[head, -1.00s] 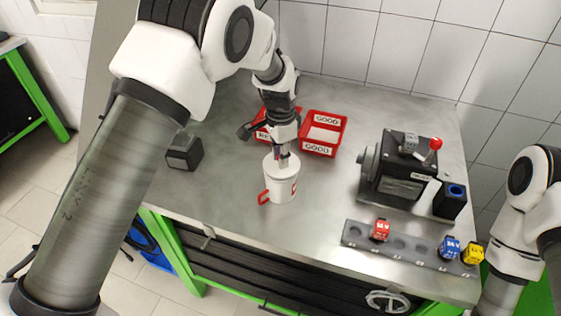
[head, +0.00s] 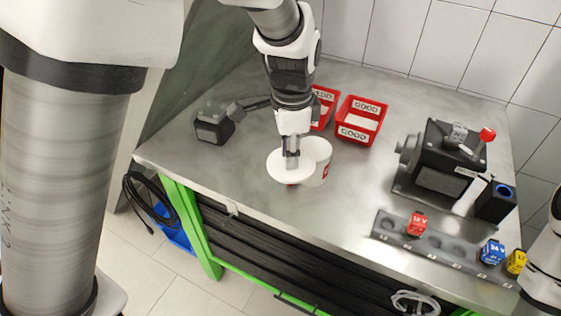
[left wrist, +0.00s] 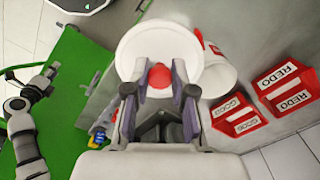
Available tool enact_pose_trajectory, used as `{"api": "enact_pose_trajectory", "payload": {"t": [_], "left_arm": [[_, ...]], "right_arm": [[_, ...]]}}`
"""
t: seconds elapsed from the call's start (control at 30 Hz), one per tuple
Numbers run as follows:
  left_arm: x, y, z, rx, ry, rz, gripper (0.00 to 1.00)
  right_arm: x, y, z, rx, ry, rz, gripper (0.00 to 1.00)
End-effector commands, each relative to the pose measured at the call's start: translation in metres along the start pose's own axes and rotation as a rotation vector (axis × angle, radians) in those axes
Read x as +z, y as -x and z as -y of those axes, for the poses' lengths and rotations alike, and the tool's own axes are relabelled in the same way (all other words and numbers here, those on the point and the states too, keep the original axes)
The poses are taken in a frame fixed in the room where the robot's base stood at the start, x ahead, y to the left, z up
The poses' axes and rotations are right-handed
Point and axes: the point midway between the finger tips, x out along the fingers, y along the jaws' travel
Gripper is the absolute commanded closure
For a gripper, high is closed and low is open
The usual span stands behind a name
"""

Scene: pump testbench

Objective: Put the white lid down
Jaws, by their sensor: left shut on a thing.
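My left gripper (head: 291,157) is shut on the white lid (head: 284,168). In the left wrist view the red knob (left wrist: 160,79) of the lid (left wrist: 150,42) sits between the fingers (left wrist: 158,92). The lid is a round white disc. I cannot tell the lid's exact height above the table (head: 262,205). My right gripper cannot be made out.
Two red bins stand behind the mug, the right one (head: 360,120) marked GOOD. A black box device (head: 213,124) is at the left. A black pump unit (head: 440,165) and a grey rack (head: 440,245) with coloured blocks are at the right. The table's front middle is clear.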

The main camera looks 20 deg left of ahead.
Motion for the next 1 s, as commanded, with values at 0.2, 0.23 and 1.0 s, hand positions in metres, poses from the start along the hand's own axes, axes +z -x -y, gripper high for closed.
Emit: {"api": "enact_pose_trajectory", "payload": {"t": [0.2, 0.23, 1.0], "left_arm": [[0.001, -0.001, 0.093, 0.003, -0.149, -0.006, 1.00], [0.004, -0.004, 0.104, 0.003, -0.155, -0.006, 1.00], [0.036, -0.137, 0.151, 0.002, -0.104, 0.000, 1.00]], "right_arm": [[0.000, -0.018, 0.000, 0.000, 0.000, 0.000, 0.54], [0.000, -0.020, 0.000, 0.000, 0.000, 0.000, 0.54], [0.000, -0.020, 0.000, 0.000, 0.000, 0.000, 0.54]]}}
